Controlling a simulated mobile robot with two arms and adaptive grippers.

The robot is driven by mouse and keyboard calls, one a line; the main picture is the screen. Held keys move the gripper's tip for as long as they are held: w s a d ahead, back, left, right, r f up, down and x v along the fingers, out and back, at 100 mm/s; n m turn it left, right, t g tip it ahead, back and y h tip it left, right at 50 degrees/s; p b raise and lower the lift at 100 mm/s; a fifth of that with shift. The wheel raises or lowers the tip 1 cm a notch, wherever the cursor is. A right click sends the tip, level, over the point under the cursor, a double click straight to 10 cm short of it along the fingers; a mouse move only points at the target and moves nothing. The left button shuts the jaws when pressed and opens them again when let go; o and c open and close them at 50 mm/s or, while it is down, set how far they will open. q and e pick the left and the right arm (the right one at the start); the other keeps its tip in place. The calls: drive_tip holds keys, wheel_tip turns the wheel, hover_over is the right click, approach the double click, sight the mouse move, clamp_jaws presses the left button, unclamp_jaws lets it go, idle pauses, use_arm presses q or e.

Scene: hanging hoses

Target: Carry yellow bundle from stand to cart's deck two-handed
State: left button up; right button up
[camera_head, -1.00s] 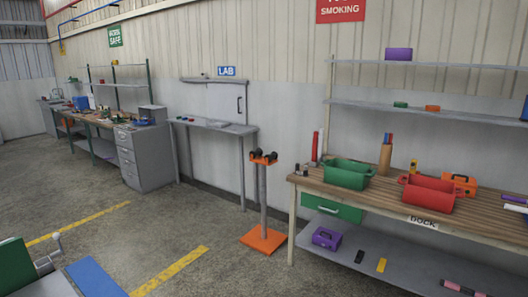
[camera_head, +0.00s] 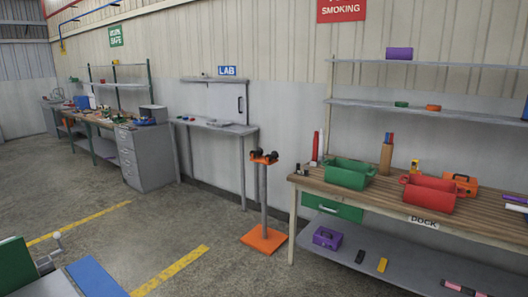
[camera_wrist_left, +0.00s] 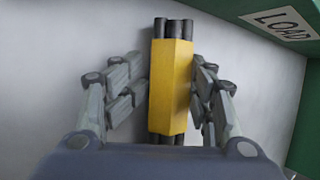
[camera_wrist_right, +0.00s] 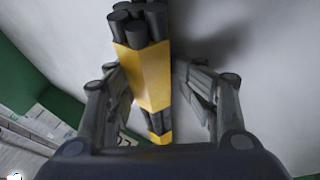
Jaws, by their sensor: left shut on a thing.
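The yellow bundle, a yellow sleeve around several dark hoses, shows in the left wrist view (camera_wrist_left: 171,85) and the right wrist view (camera_wrist_right: 143,75). My left gripper (camera_wrist_left: 172,95) is shut on the yellow sleeve, one finger on each side. My right gripper (camera_wrist_right: 158,95) has its fingers apart on both sides of the bundle, with a gap on the right. Behind the bundle is a pale grey surface with a green rim (camera_wrist_left: 300,60) marked LOAD. I cannot tell whether the bundle touches it. An orange stand (camera_head: 263,200) with an empty-looking forked top shows in the head view; neither gripper shows there.
A wooden bench (camera_head: 400,200) marked DOCK holds a green bin (camera_head: 348,175) and a red bin (camera_head: 428,194). A grey LAB table (camera_head: 218,127) stands at the wall. A green panel (camera_head: 14,268) and a blue strip (camera_head: 97,277) are at lower left. The middle floor is clear.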

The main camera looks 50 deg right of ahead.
use_arm(q)
drive_tip(key=shift+w+d+f, duration=0.1)
drive_tip(key=shift+d, duration=0.05)
use_arm(e)
drive_tip(key=shift+s+d+f, duration=0.2)
drive_tip(key=shift+f, duration=0.2)
use_arm(q)
drive_tip(key=shift+d+r, duration=0.35)
drive_tip(key=shift+r, duration=0.25)
use_arm(e)
drive_tip(key=shift+d+r, duration=0.45)
drive_tip(key=shift+r, duration=0.2)
use_arm(q)
drive_tip(key=shift+v, duration=2.75)
use_arm(e)
drive_tip(key=shift+a+v, duration=0.1)
drive_tip(key=shift+v, duration=1.3)
drive_tip(key=shift+a+v, duration=0.15)
drive_tip(key=shift+v, duration=1.2)
use_arm(q)
drive_tip(key=shift+a, duration=0.15)
use_arm(e)
drive_tip(key=shift+r, duration=0.15)
use_arm(q)
drive_tip(key=o, duration=0.6)
use_arm(e)
drive_tip(key=shift+o, duration=0.4)
drive_tip(key=o, duration=0.5)
drive_tip(key=shift+c, duration=0.2)
